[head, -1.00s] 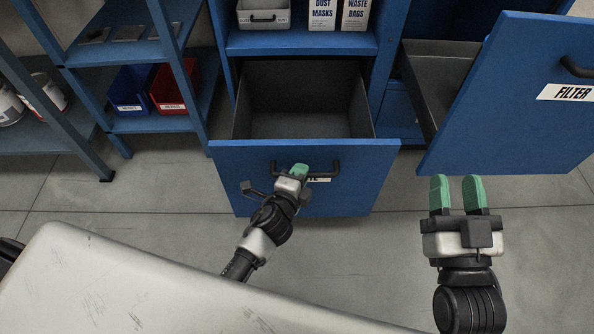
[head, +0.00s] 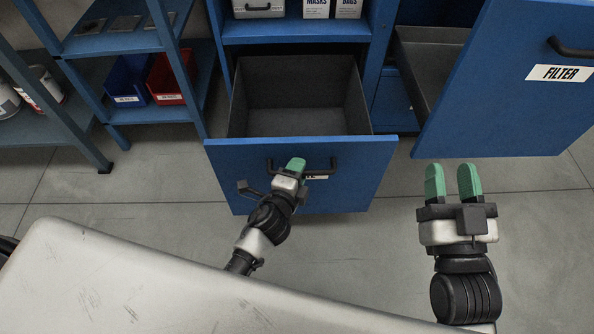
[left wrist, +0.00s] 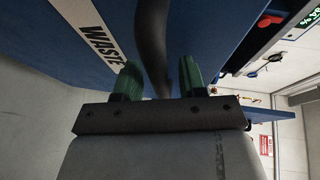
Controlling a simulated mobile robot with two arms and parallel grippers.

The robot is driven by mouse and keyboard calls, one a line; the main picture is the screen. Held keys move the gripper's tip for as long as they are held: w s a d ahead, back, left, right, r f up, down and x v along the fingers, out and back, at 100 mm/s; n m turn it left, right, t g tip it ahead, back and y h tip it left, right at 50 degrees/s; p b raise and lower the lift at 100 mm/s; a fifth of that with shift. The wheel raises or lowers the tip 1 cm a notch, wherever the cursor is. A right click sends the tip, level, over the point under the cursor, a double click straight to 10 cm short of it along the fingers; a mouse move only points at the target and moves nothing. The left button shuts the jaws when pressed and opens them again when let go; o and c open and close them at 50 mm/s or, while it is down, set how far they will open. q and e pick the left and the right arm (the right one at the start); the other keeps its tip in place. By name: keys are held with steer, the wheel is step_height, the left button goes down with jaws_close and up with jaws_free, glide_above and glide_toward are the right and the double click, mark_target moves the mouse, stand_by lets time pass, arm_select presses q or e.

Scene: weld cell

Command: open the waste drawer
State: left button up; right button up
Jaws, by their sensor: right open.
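The waste drawer (head: 245,190) is a blue-fronted grey drawer, pulled well out of the blue cabinet, with its empty-looking inside (head: 300,90) showing. Its dark bar handle (head: 320,164) runs across the upper front. My left gripper (head: 296,165) is at the left part of this handle. My right gripper (head: 454,180) is open and empty over the floor, to the right of the drawer.
Another drawer, labelled "FILTER" (head: 515,95), stands out of the cabinet at upper right, just beyond my right gripper. Blue shelving with a blue bin (head: 128,82) and a red bin (head: 168,80) stands at left. Floor (head: 365,250) is clear in front of the waste drawer.

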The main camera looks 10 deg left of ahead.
steer(key=shift+s, duration=0.1)
arm_select(q)
steer(key=shift+s, duration=0.15)
steer(key=p+v, duration=0.1)
steer(key=v, duration=0.9)
steer(key=shift+s, duration=0.25)
arm_select(e)
steer(key=f+g, duration=0.2)
steer(key=f+g+h, duration=0.1)
steer(key=f, duration=0.1)
steer(key=shift+w+d, duration=0.2)
steer(key=shift+d, duration=0.1)
steer(key=shift+r, duration=0.1)
